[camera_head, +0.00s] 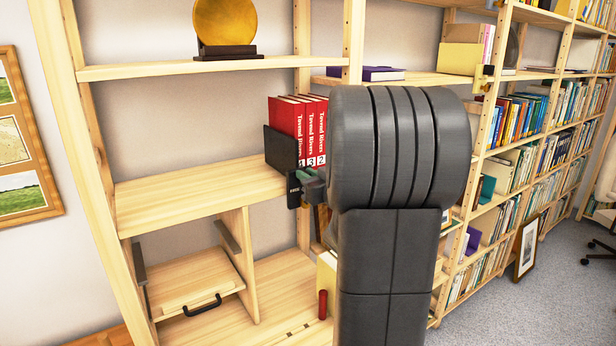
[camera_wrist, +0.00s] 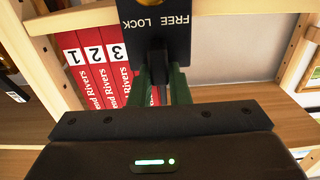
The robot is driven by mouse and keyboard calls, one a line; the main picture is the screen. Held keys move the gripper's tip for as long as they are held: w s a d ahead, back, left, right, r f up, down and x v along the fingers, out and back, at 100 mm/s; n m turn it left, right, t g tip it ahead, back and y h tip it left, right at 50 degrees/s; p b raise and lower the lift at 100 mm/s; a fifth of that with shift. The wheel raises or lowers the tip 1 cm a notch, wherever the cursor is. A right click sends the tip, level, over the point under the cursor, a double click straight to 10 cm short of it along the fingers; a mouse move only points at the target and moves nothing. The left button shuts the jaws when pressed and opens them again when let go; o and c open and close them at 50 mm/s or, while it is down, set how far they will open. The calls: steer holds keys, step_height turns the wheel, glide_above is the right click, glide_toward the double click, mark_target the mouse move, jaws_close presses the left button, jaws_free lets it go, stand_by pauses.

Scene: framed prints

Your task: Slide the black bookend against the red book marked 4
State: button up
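The black bookend (camera_head: 280,150) stands upright on the middle shelf, at the left end of the row of red books (camera_head: 311,120). The book at that end appears to carry the 4 (camera_head: 299,150); no gap to the bookend shows. In the wrist view, spines 1, 2 and 3 (camera_wrist: 117,65) show, and the 4 is hidden. A black plate marked FREE and LOCK (camera_wrist: 155,25) is at the shelf front. My gripper (camera_wrist: 161,85) has its green fingers close on both sides of a dark lever (camera_wrist: 157,92) below that plate. My arm hides the books' right side.
The shelf (camera_head: 190,195) left of the bookend is bare. Below it are a wooden panel with a black handle (camera_head: 203,306) and a red-handled item (camera_head: 323,304). A round gold ornament (camera_head: 225,22) stands on the shelf above. An upright post (camera_head: 302,40) rises behind the books.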

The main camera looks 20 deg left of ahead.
steer(key=o, duration=0.4)
steer(key=shift+o, duration=0.2)
steer(key=b+v, duration=0.2)
steer(key=v, duration=1.2)
steer(key=shift+w+a, duration=0.1)
steer(key=shift+a, duration=0.05)
steer(key=p+x, duration=0.2)
steer(key=x, duration=1.1)
steer(key=shift+w+a, duration=0.25)
steer(key=shift+s+a, duration=0.1)
steer(key=shift+s, duration=0.1)
